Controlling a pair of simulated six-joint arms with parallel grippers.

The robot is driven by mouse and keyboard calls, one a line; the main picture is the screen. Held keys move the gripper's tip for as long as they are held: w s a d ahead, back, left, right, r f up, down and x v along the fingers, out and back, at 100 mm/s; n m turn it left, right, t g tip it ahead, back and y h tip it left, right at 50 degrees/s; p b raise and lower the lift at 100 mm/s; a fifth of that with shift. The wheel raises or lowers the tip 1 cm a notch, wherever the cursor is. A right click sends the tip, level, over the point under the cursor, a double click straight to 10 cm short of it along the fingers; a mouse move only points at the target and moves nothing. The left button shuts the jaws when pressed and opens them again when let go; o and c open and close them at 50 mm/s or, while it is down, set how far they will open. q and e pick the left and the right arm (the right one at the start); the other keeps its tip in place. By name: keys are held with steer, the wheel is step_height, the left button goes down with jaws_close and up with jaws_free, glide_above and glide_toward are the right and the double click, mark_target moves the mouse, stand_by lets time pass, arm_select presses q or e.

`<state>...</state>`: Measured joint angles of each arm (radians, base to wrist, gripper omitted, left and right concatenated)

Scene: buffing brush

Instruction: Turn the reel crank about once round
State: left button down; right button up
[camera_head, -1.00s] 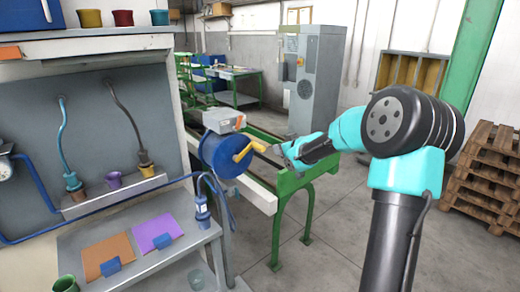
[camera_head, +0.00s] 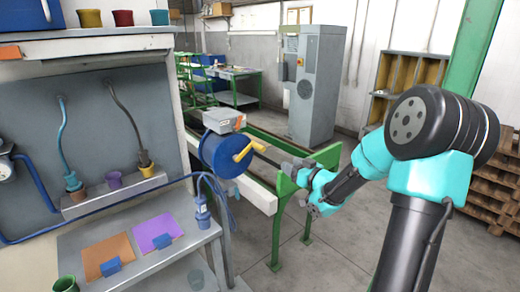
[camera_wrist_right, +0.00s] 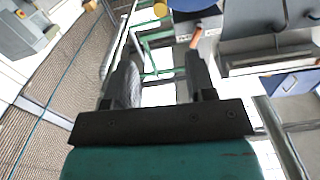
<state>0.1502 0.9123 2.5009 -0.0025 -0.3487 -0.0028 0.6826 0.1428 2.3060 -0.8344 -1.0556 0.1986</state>
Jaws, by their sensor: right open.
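The blue reel (camera_head: 213,155) is mounted at the near end of the green-legged bench, in the middle of the head view. Its yellow crank (camera_head: 243,152) sits on the reel's face and points up and to the right. My right gripper (camera_head: 284,164) is to the right of the crank, apart from it, over the bench end. In the right wrist view its two dark fingers (camera_wrist_right: 164,78) are spread with nothing between them. My left gripper is not in view.
A grey box (camera_head: 222,121) sits just above the reel. At left, a grey workstation has a blue hose and a blue bottle (camera_head: 202,212) at its edge. A grey cabinet (camera_head: 317,85) stands behind.

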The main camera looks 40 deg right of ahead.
mark_target(260, 148)
steer(key=w, duration=1.7)
steer(key=shift+w+a, duration=0.15)
steer(key=shift+w, duration=0.05)
steer(key=shift+c, duration=0.2)
jaws_close()
